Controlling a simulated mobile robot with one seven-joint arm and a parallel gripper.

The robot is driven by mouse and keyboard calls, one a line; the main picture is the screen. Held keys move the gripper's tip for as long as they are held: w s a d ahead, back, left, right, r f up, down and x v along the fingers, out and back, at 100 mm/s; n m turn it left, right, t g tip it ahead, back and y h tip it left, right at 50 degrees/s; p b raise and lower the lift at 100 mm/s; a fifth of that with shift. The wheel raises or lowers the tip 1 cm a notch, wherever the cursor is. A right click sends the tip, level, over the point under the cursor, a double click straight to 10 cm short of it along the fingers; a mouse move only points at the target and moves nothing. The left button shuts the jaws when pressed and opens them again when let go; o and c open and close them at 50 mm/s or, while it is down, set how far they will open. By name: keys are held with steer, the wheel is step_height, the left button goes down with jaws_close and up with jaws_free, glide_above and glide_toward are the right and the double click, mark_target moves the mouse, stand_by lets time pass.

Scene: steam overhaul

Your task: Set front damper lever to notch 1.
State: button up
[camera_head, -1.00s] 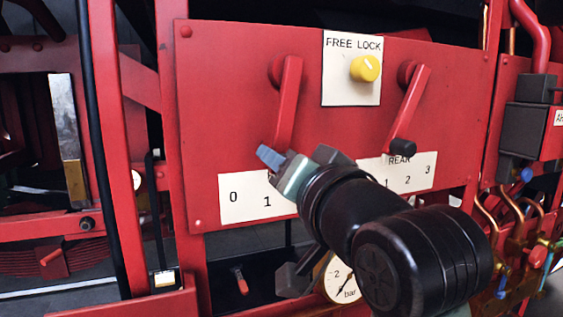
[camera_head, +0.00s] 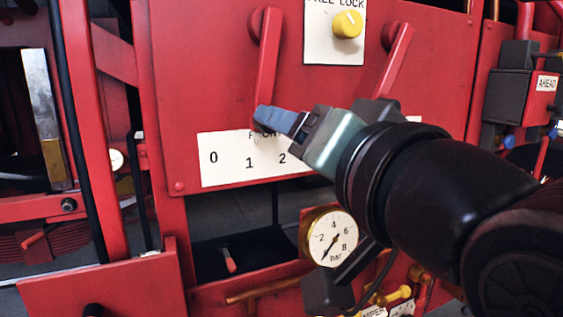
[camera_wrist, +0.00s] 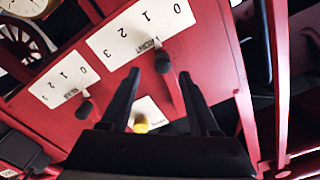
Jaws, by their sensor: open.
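The front damper lever (camera_head: 267,65) is a red bar hanging from its pivot on the red panel. Its dark knob (camera_wrist: 163,62) shows in the wrist view; in the head view my gripper (camera_head: 272,119) covers it. The lever points between 1 and 2, nearer 1, on the white front scale plate (camera_head: 228,173). In the wrist view my gripper (camera_wrist: 158,74) is open, with one finger on each side of the lever's knob end. I cannot tell whether either finger touches it.
The rear damper lever (camera_head: 396,55) hangs to the right, with its knob (camera_wrist: 84,108) left in the wrist view. A yellow FREE/LOCK knob (camera_head: 348,24) sits between the levers. A bar gauge (camera_head: 331,238) is below the panel, close to my wrist.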

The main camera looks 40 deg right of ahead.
steer(key=b+v, duration=0.1)
steer(key=v, duration=0.4)
steer(key=w+a+r+n+t+y+b, duration=0.1)
steer(key=w+a+n+t+y+b, duration=0.1)
steer(key=w+a+n+t, duration=0.5)
steer(key=s+a+r+n+t+y+b, duration=0.1)
steer(key=s+a+n+t+y+b, duration=0.1)
steer(key=a, duration=1.2)
steer(key=shift+s+a+r+n+t, duration=0.4)
steer(key=shift+s+t, duration=0.1)
steer(key=shift+s, duration=0.25)
steer(key=shift+d, duration=0.15)
